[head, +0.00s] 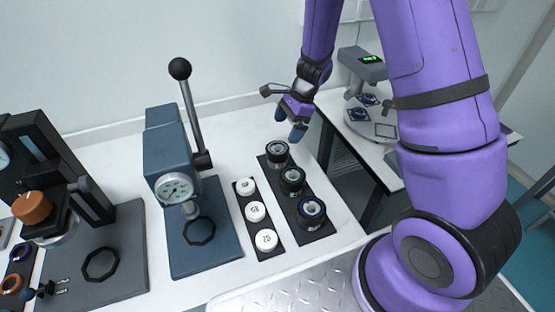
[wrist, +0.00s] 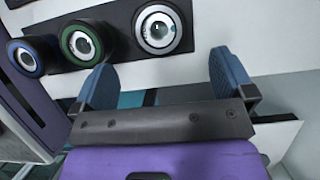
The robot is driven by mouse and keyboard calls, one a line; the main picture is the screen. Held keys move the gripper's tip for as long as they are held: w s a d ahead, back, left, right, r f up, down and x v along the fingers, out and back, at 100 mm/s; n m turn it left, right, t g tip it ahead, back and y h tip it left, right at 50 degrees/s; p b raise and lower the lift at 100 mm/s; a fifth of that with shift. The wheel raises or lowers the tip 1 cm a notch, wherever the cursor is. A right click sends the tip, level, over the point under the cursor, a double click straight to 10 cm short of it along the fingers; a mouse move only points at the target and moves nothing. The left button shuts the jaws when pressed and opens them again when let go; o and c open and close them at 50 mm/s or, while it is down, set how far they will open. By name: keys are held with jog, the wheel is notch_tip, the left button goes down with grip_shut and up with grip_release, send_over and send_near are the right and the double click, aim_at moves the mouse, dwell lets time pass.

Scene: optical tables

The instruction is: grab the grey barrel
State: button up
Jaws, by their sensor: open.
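The grey barrel (head: 277,152) is a short dark cylinder with a grey ring, standing at the far end of a black strip (head: 322,232). In the wrist view the grey barrel (wrist: 158,28) lies beyond the fingertips, roughly between them in width and a little left of the right finger. My gripper (head: 290,122) is open and empty, above and slightly right of the grey barrel in the head view. Its two blue fingers are spread wide in the wrist view (wrist: 165,78). They appear apart from the barrel.
A green-ringed barrel (head: 292,180) and a blue-ringed barrel (head: 311,211) stand on the same strip. White numbered caps (head: 255,211) sit on another strip to the left. A blue press with a lever (head: 172,160) stands farther left. A microscope-like device (head: 362,65) is on the table behind.

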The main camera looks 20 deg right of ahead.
aim_at(278, 148)
jog(key=x, duration=1)
jog(key=shift+s+a+f, duration=0.1)
jog(key=shift+a, duration=0.05)
jog(key=c, duration=1)
